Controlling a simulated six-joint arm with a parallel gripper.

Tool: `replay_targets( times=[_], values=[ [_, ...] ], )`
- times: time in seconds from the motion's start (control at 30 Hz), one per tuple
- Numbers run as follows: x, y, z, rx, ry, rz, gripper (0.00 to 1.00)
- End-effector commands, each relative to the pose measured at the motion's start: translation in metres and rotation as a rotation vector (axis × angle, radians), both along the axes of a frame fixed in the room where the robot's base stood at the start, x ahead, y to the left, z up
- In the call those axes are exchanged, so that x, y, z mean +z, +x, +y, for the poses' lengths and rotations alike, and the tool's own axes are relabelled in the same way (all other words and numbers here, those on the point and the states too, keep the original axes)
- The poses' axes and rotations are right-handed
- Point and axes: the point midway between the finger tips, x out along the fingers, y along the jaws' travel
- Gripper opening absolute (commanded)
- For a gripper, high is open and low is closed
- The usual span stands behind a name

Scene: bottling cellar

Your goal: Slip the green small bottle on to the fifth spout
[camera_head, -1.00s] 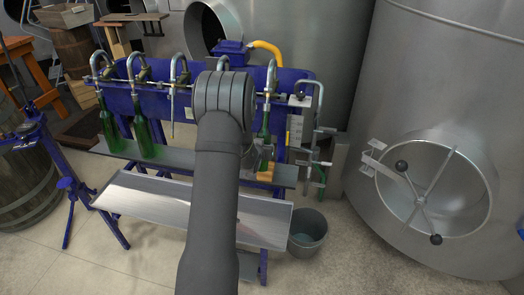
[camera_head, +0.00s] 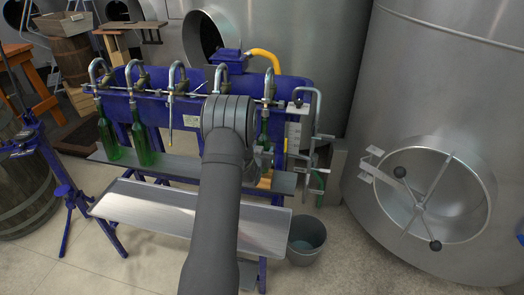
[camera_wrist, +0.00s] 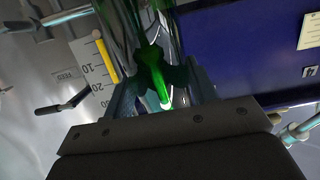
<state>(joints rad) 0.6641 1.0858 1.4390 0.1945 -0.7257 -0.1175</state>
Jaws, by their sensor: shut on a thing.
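The green small bottle (camera_head: 264,128) is upright under the fifth spout (camera_head: 268,88), at the right end of the filler. My gripper (camera_head: 262,158) is shut on it, mostly hidden behind my arm in the head view. The spout's lower end lines up with the bottle's neck there; I cannot tell how far it is inside. In the wrist view the green bottle (camera_wrist: 154,70) stands between the fingers of my gripper (camera_wrist: 162,88), with a bright spot at its near end.
Two green bottles (camera_head: 109,138) (camera_head: 143,140) hang at the first two spouts on the left. A shelf (camera_head: 180,165) and a steel trough (camera_head: 160,207) run below. A bucket (camera_head: 306,240) stands at right. A measuring scale (camera_wrist: 95,66) is beside my gripper.

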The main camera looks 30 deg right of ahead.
Motion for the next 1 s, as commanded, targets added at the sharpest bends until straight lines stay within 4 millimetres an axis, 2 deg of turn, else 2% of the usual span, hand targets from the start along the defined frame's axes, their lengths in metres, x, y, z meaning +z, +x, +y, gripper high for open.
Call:
replay_targets(
  times=[0.37, 1.0],
  values=[
    [-0.0092, 0.0107, -0.0109, 0.000, -0.066, -0.066, 0.21],
    [-0.0123, 0.0110, -0.0110, 0.000, -0.069, -0.069, 0.21]
  ],
)
